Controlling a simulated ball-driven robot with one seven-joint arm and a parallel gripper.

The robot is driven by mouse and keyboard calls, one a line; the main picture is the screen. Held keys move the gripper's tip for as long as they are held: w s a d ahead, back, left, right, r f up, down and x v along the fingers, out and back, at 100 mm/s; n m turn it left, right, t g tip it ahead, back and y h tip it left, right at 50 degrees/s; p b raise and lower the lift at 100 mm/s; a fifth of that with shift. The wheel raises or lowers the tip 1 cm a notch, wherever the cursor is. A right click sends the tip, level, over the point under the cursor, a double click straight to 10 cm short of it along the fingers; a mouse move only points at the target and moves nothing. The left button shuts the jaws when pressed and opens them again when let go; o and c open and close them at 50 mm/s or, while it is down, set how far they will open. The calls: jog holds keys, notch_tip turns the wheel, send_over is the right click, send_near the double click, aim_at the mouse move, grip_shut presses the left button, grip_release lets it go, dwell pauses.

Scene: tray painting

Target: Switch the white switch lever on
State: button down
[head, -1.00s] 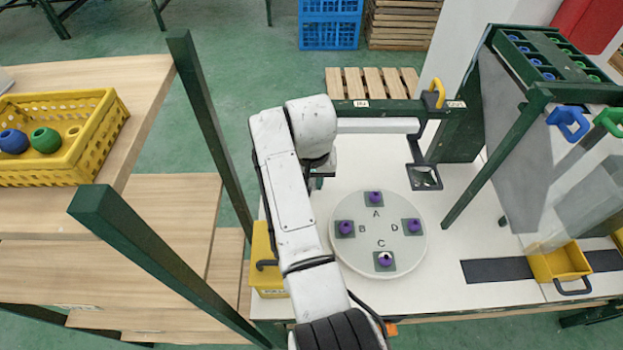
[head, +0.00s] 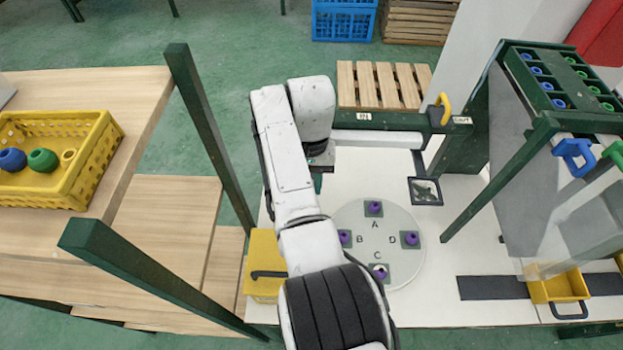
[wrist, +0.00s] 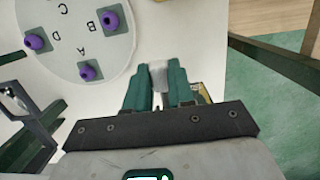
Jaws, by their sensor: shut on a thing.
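In the wrist view my gripper (wrist: 158,82) has its two green fingers closed around a short whitish piece, which looks like the white switch lever (wrist: 158,72). Only its upper end shows between the fingers, so I cannot tell its tilt or setting. In the head view my gripper (head: 318,180) is mostly hidden under my white arm, just left of the white table's back area, and the lever is hidden there.
A round white disc (head: 408,262) with purple knobs on lettered pads lies to the gripper's front right. A green beam (head: 400,121) marked IN and OUT runs behind. A black-framed square (head: 425,198) and a yellow box (head: 262,283) are near.

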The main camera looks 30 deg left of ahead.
jog(key=c, duration=1)
grip_release()
jog(key=shift+o, duration=0.2)
notch_tip(320, 180, up, 11)
jog(key=w, duration=0.1)
jog(key=shift+w+a+f+b, duration=0.2)
jog(key=shift+w+a+b, duration=0.1)
jog(key=shift+a, duration=0.15)
